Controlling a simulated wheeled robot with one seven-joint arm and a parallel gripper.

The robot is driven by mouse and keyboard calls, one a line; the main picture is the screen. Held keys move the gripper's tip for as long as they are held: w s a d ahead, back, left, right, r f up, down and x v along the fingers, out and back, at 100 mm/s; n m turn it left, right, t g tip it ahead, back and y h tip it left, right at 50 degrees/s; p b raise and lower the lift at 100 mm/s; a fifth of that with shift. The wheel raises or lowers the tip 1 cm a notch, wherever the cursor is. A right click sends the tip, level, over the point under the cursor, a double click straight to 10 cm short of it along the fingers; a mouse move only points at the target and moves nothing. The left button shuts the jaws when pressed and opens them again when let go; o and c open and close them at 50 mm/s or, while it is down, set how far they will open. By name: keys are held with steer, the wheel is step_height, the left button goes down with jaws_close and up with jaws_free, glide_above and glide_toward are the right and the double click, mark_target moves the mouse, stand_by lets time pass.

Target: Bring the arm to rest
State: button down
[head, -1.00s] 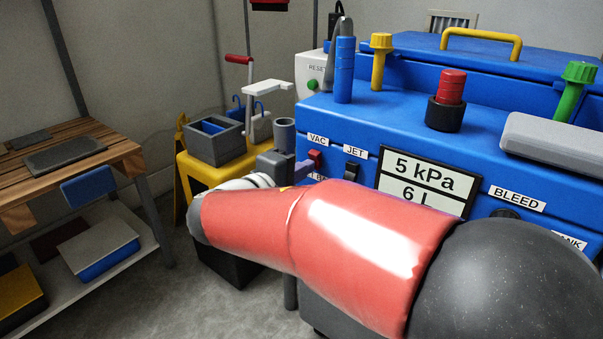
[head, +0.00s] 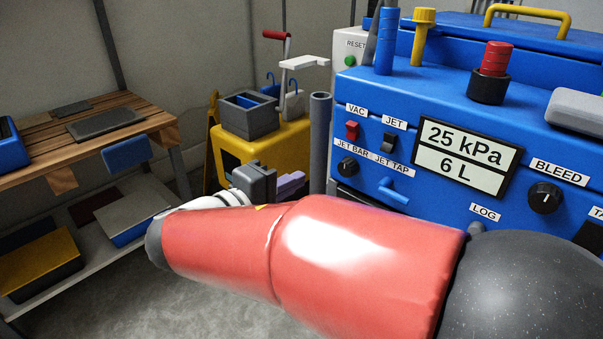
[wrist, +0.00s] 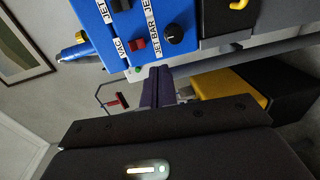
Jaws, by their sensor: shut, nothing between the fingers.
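My gripper (head: 296,182) is shut and empty, with its purple fingers together. In the head view it is left of the blue machine's panel (head: 400,165) and below the yellow stand, apart from the switches. The red VAC switch (head: 352,130) and the dark JET switch (head: 389,142) are uncovered. The display (head: 466,157) reads 25 kPa and 6 L. In the wrist view the shut fingers (wrist: 157,76) point toward the panel's lower edge, near the red VAC switch (wrist: 137,44). My red arm covers the lower middle of the head view.
A yellow stand (head: 278,150) with a grey bin (head: 250,117) is behind my gripper. A grey upright pipe (head: 319,140) stands close to its right. A wooden bench (head: 120,115) with a lower shelf is at left. Bare floor (head: 150,290) shows between bench and arm.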

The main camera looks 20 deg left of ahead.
stand_by(0.4)
steer(key=d+f+m+g+p, duration=0.2)
steer(key=d+m+g, duration=0.5)
steer(key=d, duration=1.7)
steer(key=s+d+f+m+g+y+p, duration=0.2)
steer(key=s+d+m+y, duration=0.4)
steer(key=s+d, duration=0.3)
steer(key=s+f+p, duration=0.1)
steer(key=s, duration=0.1)
steer(key=shift+s+d+g+y, duration=0.2)
steer(key=shift+s+g+y, duration=0.1)
steer(key=shift+s+g, duration=0.1)
